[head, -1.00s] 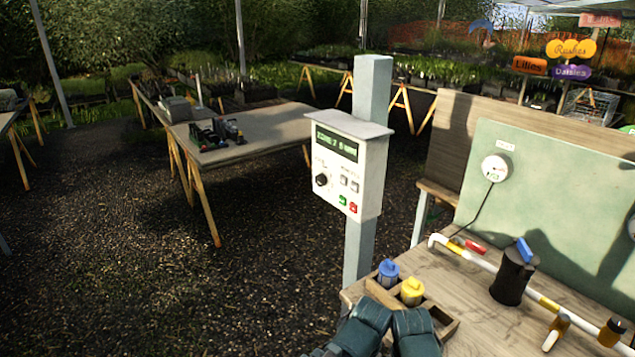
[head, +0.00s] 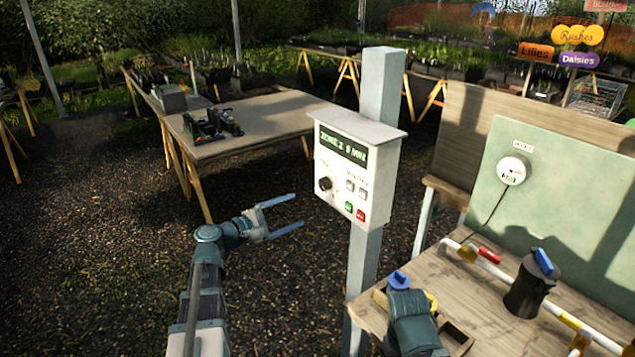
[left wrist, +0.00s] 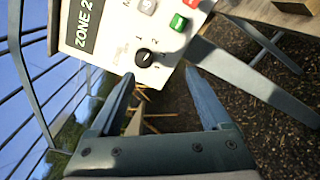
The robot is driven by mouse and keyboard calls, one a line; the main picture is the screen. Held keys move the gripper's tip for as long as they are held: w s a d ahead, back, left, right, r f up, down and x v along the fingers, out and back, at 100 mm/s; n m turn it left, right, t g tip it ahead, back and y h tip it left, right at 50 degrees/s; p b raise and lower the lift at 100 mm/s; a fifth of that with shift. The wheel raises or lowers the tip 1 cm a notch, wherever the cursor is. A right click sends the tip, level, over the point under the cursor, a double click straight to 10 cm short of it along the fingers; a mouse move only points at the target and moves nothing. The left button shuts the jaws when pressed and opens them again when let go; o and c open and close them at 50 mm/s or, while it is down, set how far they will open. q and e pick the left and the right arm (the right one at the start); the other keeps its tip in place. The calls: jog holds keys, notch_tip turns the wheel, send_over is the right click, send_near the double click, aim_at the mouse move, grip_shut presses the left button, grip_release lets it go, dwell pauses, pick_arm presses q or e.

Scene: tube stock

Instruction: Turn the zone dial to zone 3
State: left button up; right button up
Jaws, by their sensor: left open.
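The zone dial (head: 325,184) is a small black knob on the front of a white control box (head: 380,175) fixed to a grey post. The box display (head: 343,147) is green on dark; in the left wrist view the display (left wrist: 84,28) reads ZONE 2. There the dial (left wrist: 144,58) sits ahead of and between my fingertips, with small numbers around it. My left gripper (head: 296,211) is open and empty, lower left of the box and apart from the dial; it also shows in the left wrist view (left wrist: 159,72). My right arm shows at the bottom, its fingertips not visible.
Grey minute buttons, a green button (head: 348,207) and a red button (head: 361,215) sit beside and below the dial. A workbench (head: 480,290) with a black valve body (head: 527,290) and white pipe stands at the right. Gravel left of the post is free.

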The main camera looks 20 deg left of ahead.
aim_at(322, 187)
pick_arm(q)
jog(key=shift+n+t, duration=0.5)
jog(key=x, duration=0.4)
jog(key=w+a+x, duration=0.1)
jog(key=x, duration=0.3)
jog(key=a+r+x, duration=0.1)
jog(key=x, duration=0.3)
jog(key=shift+w+d+r, duration=0.1)
jog(key=shift+w+r, duration=0.05)
jog(key=shift+w, duration=0.45)
grip_shut()
jog(key=m+b, duration=0.1)
jog(key=m, duration=0.6)
jog(key=m+b, duration=0.1)
jog(key=m, duration=0.1)
jog(key=shift+f+m+h, duration=0.2)
jog(key=shift+m+h, duration=0.1)
jog(key=shift+m, duration=0.4)
